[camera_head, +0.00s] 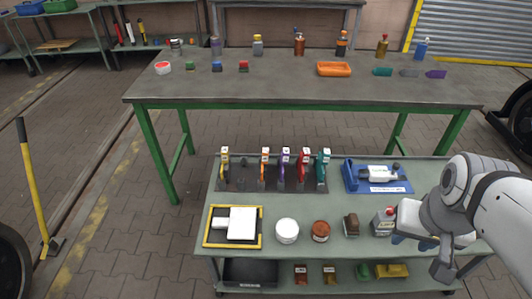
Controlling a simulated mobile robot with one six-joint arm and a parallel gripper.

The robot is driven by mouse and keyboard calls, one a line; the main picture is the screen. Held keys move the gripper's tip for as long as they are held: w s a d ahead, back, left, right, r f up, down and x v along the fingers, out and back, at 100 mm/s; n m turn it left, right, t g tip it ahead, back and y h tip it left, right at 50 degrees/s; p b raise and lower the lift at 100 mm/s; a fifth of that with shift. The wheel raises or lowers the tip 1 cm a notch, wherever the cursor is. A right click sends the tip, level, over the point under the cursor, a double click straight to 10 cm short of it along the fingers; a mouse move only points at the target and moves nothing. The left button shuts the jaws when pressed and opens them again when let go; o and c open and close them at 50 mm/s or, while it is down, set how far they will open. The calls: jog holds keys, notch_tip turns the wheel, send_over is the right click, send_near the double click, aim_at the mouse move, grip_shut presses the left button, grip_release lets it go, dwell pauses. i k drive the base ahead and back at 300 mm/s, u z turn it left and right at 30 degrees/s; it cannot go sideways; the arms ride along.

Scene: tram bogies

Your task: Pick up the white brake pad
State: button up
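No object is clearly recognisable as the white brake pad in this one view.
Several coloured tools stand in a dark rack (242,180). A green-legged table (285,91) with bottles is behind.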

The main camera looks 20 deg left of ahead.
aim_at(241, 224)
jog(key=u, duration=1.3)
jog(key=k, duration=0.5)
jog(key=u, duration=0.55)
jog(key=i, duration=1.15)
jog(key=z, duration=0.5)
